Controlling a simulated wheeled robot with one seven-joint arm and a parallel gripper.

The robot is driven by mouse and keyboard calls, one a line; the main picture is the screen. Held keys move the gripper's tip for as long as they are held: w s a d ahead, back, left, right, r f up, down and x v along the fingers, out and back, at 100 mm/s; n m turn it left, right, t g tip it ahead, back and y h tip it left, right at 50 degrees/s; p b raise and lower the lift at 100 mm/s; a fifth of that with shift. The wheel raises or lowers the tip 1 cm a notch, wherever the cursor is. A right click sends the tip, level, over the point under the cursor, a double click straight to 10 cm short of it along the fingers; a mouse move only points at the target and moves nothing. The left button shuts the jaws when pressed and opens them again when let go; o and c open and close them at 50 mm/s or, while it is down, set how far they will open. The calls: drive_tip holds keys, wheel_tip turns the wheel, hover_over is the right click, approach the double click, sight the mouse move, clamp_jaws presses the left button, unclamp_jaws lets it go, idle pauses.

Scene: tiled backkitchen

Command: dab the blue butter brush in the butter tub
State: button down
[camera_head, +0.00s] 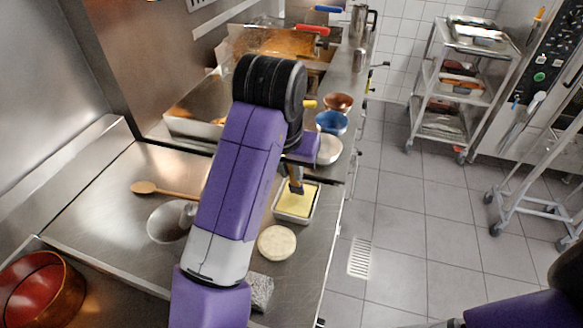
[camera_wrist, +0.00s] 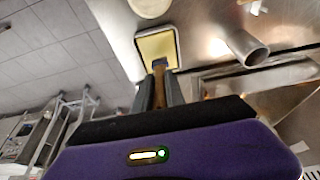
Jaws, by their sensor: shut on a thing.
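The butter tub (camera_head: 291,219) is a small light-rimmed rectangular tub of pale yellow butter (camera_head: 298,202) on the steel counter. It also shows at the top of the wrist view (camera_wrist: 177,42). My gripper (camera_head: 293,179) is over the tub's far side, partly hidden by my arm. In the wrist view my gripper (camera_wrist: 160,90) is shut on the wooden handle of the butter brush (camera_wrist: 159,92). The brush's dark blue head (camera_wrist: 160,64) points at the butter and overlaps the tub's near edge there. I cannot tell whether the bristles touch the butter.
A pale round disc (camera_head: 277,243) lies just in front of the tub. White (camera_head: 326,152), blue (camera_head: 331,122) and copper (camera_head: 338,102) bowls stand behind it. A wooden spoon (camera_head: 150,187) and a metal cylinder (camera_head: 166,224) are left of my arm. The counter's edge is close right.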

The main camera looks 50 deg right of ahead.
drive_tip(key=shift+f+b, duration=0.4)
drive_tip(key=shift+f, duration=0.2)
idle(1.7)
drive_tip(key=shift+r+p, duration=3.25)
drive_tip(key=shift+r, duration=0.3)
